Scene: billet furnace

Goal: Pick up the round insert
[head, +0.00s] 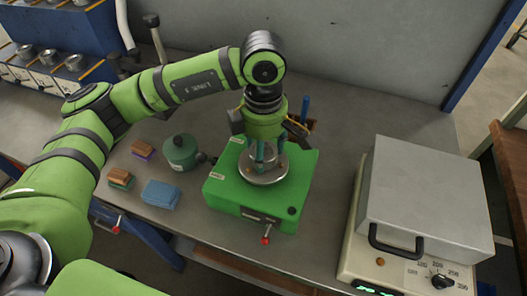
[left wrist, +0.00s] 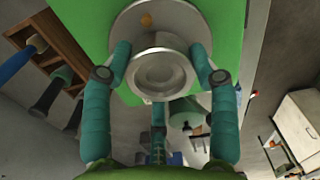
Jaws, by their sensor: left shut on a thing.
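The round insert (left wrist: 160,72) is a pale grey metal piece with a round hollow, seen between the fingers in the left wrist view. My left gripper (head: 268,158) points down over the green box (head: 232,198), and its teal fingers are shut on the insert. The fingers also show in the left wrist view (left wrist: 160,75). A round metal plate (head: 264,178) sits on top of the green box under the fingers. In the head view the fingers largely hide the insert, so I cannot tell whether it touches the plate. My right gripper is out of view.
A grey-lidded furnace (head: 425,190) with a black handle stands on the right. A green pot (head: 181,152), a blue block stack (head: 160,194) and small coloured blocks (head: 120,179) lie left of the box. The bench between box and furnace is clear.

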